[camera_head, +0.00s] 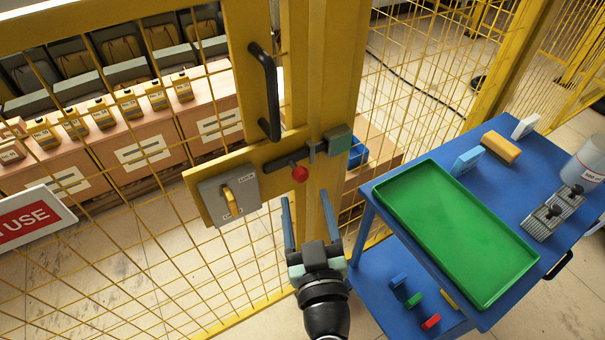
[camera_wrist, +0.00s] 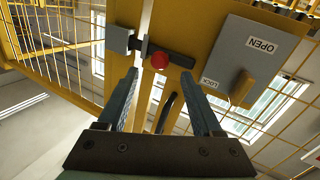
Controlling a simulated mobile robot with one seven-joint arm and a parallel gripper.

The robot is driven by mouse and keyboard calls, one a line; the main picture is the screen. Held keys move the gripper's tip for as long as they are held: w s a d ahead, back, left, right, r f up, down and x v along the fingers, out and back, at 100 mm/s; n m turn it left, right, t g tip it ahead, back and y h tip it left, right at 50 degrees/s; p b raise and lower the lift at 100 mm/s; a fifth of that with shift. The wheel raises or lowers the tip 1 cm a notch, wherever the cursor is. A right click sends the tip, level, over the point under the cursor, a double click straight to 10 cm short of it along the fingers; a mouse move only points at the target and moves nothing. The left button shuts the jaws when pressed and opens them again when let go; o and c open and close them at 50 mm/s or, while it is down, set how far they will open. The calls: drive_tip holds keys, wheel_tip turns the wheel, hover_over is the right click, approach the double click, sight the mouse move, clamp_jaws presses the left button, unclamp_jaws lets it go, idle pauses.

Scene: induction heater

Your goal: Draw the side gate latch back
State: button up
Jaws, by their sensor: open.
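The side gate latch is a dark sliding bolt (camera_head: 288,160) with a red knob (camera_head: 299,173), mounted on a yellow plate of the gate. The bolt's end reaches the grey-green keeper (camera_head: 338,140) on the post. In the wrist view the red knob (camera_wrist: 159,61) hangs under the dark bolt (camera_wrist: 178,58), with the keeper (camera_wrist: 118,39) at its left. My gripper (camera_head: 305,205) is below the knob, open and empty, its blue fingers pointing at the latch. In the wrist view the fingertips (camera_wrist: 160,74) lie on either side of the knob's line, apparently short of it.
A grey lock box (camera_head: 212,197) with a yellow handle (camera_head: 231,201) sits left of the latch. A black gate handle (camera_head: 268,90) is above. A blue cart (camera_head: 375,235) with a green tray (camera_head: 455,235) stands close on the right.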

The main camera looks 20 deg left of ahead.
sight(301, 180)
drive_tip(key=shift+p+x, duration=0.5)
drive_tip(key=shift+x, duration=2.05)
clamp_jaws()
